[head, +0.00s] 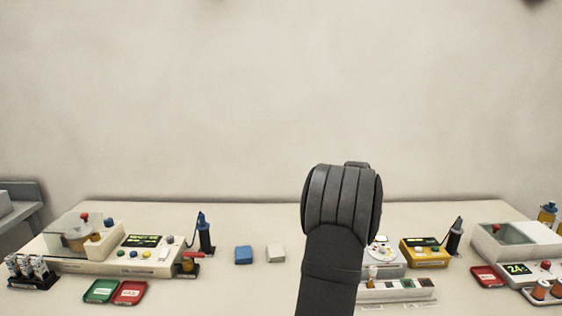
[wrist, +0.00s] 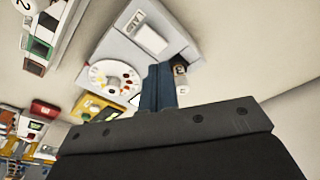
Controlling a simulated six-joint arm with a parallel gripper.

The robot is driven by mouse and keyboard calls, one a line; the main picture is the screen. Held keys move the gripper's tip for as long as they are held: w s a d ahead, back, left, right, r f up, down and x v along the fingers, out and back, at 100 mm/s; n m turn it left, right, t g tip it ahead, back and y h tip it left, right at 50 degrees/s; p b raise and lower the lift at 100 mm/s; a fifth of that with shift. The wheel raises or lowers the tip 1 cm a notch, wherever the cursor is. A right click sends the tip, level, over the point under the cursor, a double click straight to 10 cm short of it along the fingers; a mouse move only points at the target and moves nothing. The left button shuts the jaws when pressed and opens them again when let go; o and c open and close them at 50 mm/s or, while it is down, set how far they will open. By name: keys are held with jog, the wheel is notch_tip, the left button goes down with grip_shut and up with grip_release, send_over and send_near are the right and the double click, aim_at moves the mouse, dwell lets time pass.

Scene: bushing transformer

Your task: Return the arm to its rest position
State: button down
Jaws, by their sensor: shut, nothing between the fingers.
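My arm rises dark grey in the middle of the head view, over the front of the bench, and its raised joint hides part of the bench behind it. My gripper cannot be made out in the head view. In the wrist view my gripper (wrist: 162,72) shows its blue fingers close together, shut with nothing between them. The fingers appear in front of a grey device with a round white dial (wrist: 112,77). I cannot tell how far apart they are from it.
The bench (head: 225,290) holds a cream machine (head: 125,252) at left, green (head: 101,291) and red (head: 130,292) trays, a blue block (head: 243,255), a white block (head: 276,253), a yellow meter (head: 424,252) and a grey machine (head: 515,243) at right. Open air lies above.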

notch_tip(320, 180, down, 4)
jog(key=shift+r, duration=0.1)
dwell(0.4)
notch_tip(320, 180, up, 6)
jog(key=shift+r, duration=0.1)
jog(key=shift+f, duration=0.25)
notch_tip(320, 180, down, 5)
jog(key=shift+f, duration=0.2)
notch_tip(320, 180, up, 8)
jog(key=s+d+r+m+t+y, duration=0.2)
jog(key=s+m, duration=0.5)
jog(key=m, duration=0.9)
jog(key=shift+d+r+m, duration=0.3)
jog(key=shift+d+r, duration=0.1)
jog(key=shift+r, duration=0.45)
